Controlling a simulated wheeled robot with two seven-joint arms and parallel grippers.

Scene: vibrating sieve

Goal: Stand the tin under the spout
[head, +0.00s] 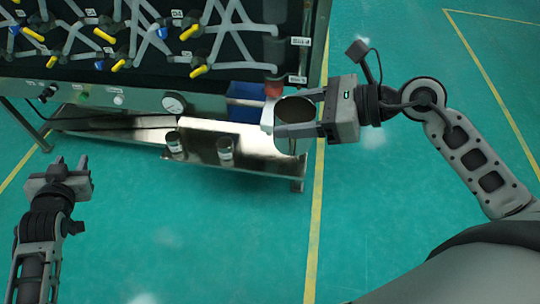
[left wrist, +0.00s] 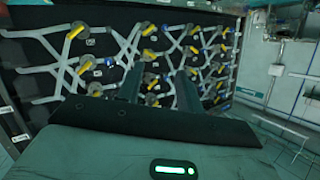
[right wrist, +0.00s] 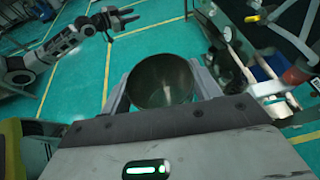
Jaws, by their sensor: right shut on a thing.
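The tin (head: 293,140) is a round, open-topped metal can. It is between the fingers of my right gripper (head: 298,112), at the right end of the metal shelf. In the right wrist view the tin (right wrist: 160,85) shows its open mouth, and its inside looks empty. A red spout-like piece (head: 272,88) hangs from the machine just behind and left of the tin; it also shows at the right of the right wrist view (right wrist: 298,74). Whether the tin rests on the shelf is hard to tell. My left gripper (head: 71,163) is open and empty, away from the shelf.
The metal shelf (head: 200,150) runs below the machine (head: 140,40). Two small jars (head: 174,142) (head: 225,148) stand on it, left of the tin. A blue bin (head: 246,100) sits behind, near the spout. A gauge (head: 174,103) is on the machine's front. The green floor in front is clear.

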